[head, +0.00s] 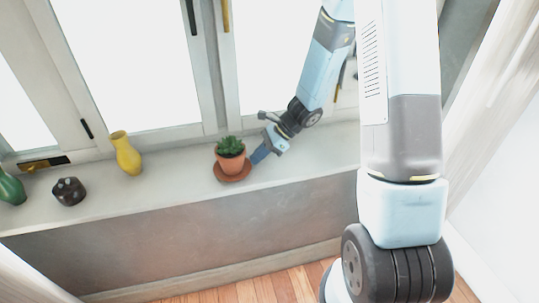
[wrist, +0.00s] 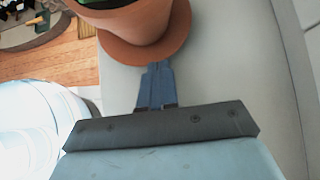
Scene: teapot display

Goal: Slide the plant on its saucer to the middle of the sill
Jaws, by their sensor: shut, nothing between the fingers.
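A small green plant (head: 229,146) stands in a terracotta pot (head: 231,163) on a terracotta saucer (head: 232,176) on the grey window sill (head: 180,181). In the wrist view the pot (wrist: 137,20) and the saucer (wrist: 182,30) show at the top. My gripper (head: 259,155) is on the right of the pot, low over the sill. In the wrist view its fingers (wrist: 157,68) are shut together and empty. Their tips are at the saucer's near rim; I cannot tell if they touch it.
Left along the sill stand a yellow vase (head: 126,156), a dark round pot (head: 69,191) and a green vase (head: 10,187). The sill between the yellow vase and the saucer is clear. Window frames (head: 213,70) rise behind; the sill's front edge drops to a wooden floor (head: 240,290).

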